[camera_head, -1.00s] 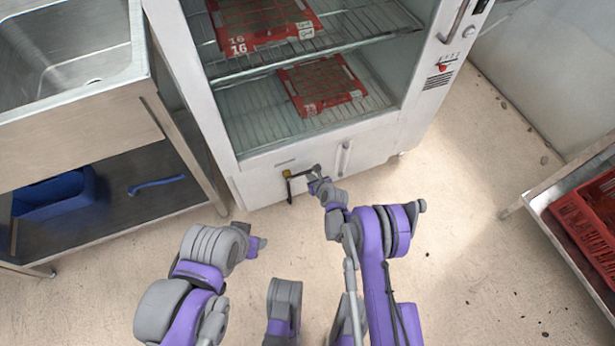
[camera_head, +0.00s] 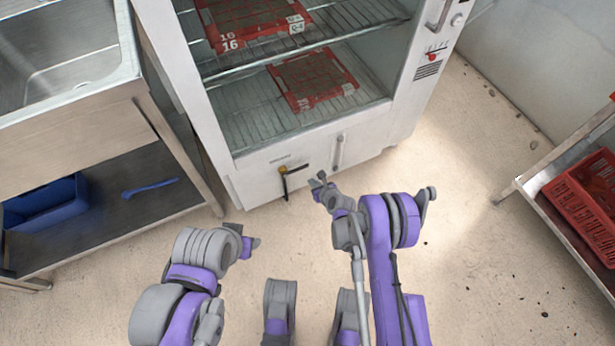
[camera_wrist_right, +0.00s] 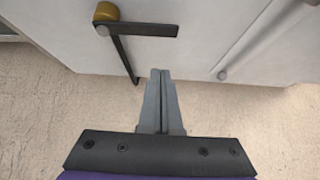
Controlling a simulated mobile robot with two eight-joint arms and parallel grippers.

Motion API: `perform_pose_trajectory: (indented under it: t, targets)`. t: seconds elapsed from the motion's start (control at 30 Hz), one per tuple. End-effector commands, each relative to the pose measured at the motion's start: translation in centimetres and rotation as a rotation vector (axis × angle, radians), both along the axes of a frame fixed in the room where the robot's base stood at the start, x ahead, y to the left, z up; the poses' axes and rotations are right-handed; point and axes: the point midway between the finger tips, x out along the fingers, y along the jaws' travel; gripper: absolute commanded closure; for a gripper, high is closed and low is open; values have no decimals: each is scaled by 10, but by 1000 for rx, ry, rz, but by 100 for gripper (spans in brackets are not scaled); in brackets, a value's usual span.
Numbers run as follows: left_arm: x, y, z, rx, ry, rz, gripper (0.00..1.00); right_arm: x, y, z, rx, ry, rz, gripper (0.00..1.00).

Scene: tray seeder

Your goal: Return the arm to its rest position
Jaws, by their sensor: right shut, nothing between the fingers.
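My right gripper (camera_head: 318,180) is in front of the white cabinet (camera_head: 355,155), low down, near a dark crank-like lever with a yellow knob (camera_head: 283,169). It is shut and empty, and a gap shows between it and the lever. In the right wrist view my gripper's two fingers (camera_wrist_right: 160,75) lie side by side, closed, over the floor edge, with the lever (camera_wrist_right: 120,45) to their left. My left gripper (camera_head: 253,243) points right over the floor, left of the right arm. Its fingers are too small to tell open from shut.
Red trays (camera_head: 300,99) sit on wire shelves inside the open cabinet. A steel sink table (camera_head: 110,90) with a blue bin (camera_head: 45,205) and a blue tool (camera_head: 150,187) below stands left. Red crates (camera_head: 580,205) sit on a rack at right.

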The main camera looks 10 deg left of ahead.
Motion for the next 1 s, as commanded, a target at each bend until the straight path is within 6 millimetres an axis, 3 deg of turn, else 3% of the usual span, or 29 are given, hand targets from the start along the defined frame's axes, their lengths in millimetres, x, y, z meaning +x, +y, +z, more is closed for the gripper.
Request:
perform_pose_trajectory:
  t: [0.23,0.53,0.63,0.77,1.0]
  targets:
    - [-1,0,6,0,-1,0,50,-19,-12,18,-1,0,1,100]
    - [-1,0,6,0,-1,0,50,-21,-13,20,-2,0,3,100]
    - [-1,0,6,0,-1,0,50,-19,-17,29,-34,-14,27,100]
    - [-1,0,7,0,-1,0,50,-15,-31,65,-158,-65,124,100]
    - [-1,0,7,0,-1,0,50,-30,-75,161,-519,-201,440,100]
